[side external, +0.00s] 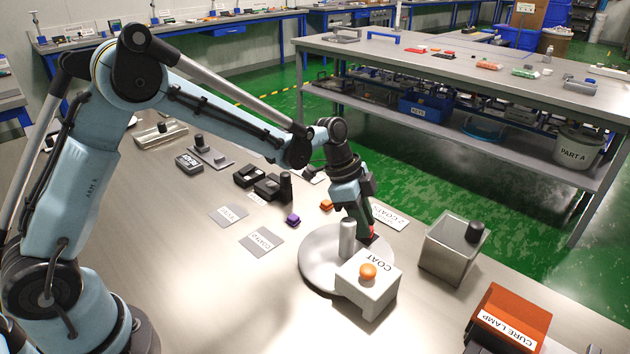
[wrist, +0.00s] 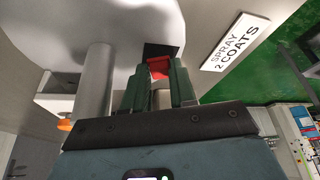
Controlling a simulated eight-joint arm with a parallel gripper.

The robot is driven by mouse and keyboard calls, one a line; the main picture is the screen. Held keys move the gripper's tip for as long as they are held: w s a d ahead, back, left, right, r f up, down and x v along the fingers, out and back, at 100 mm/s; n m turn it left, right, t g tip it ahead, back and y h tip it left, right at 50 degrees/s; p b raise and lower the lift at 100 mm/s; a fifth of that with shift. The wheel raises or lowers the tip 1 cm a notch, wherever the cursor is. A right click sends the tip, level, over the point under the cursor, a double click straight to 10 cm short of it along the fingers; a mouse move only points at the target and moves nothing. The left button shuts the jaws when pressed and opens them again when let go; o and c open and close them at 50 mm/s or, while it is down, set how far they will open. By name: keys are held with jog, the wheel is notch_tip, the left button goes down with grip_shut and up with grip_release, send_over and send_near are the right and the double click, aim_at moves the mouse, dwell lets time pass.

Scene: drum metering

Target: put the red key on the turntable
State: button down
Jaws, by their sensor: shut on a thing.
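My gripper (side external: 366,222) points down at the far right edge of the round grey turntable (side external: 316,268). It is shut on the red key (side external: 373,233), of which only a small part shows in the side view. In the wrist view the red key (wrist: 158,68) sits between the green fingertips, in front of a dark square patch (wrist: 162,49) by the pale turntable (wrist: 120,18). I cannot tell whether the key touches the surface beneath it.
A grey post (side external: 347,240) stands close to my gripper. The COAT box (side external: 380,293) with an orange button is in front of it. An open metal bin (side external: 449,262) is to the right. Purple (side external: 293,220) and orange (side external: 326,205) pieces lie behind the turntable.

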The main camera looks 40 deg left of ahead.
jog(key=shift+f, duration=0.35)
jog(key=shift+f, duration=0.25)
jog(key=c, duration=0.9)
grip_release()
jog(key=shift+f, duration=0.1)
jog(key=shift+r, duration=0.45)
jog(key=v, duration=1.1)
jog(key=s+a+n+t+y, duration=0.1)
jog(key=s+a+n, duration=0.1)
jog(key=s+n, duration=0.2)
jog(key=s+a+n+t+y, duration=0.1)
jog(key=s+a+n+t, duration=0.1)
jog(key=s+n, duration=0.3)
jog(key=s+a+r+n+t+y, duration=0.1)
jog(key=s+n, duration=0.3)
jog(key=s, duration=0.4)
jog(key=shift+s+a+r+n+t+y, duration=0.1)
jog(key=shift+s+a+n+t+y, duration=0.2)
jog(key=shift+a+t+y, duration=0.4)
